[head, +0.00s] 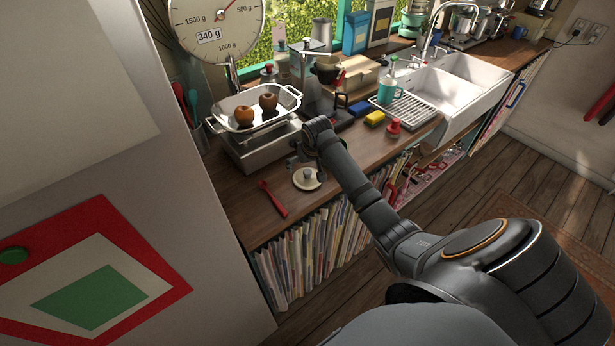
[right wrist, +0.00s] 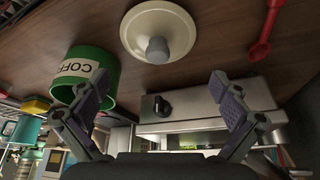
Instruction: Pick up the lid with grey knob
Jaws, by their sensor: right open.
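The cream round lid with a grey knob (head: 306,180) lies on the wooden counter near its front edge. In the right wrist view the lid (right wrist: 160,22) is at the top centre, its grey knob (right wrist: 157,50) facing the camera. My right gripper (head: 299,158) is just behind the lid in the head view, small and partly hidden by its own wrist. In the right wrist view its fingers (right wrist: 157,88) are spread and empty, with the lid beyond them and apart from them. My left gripper is not in view.
A red spoon (head: 272,198) lies left of the lid. A scale (head: 262,147) bearing a metal tray (head: 233,126) with brown round items stands behind it. A green coffee can (right wrist: 88,70) is close to one finger.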

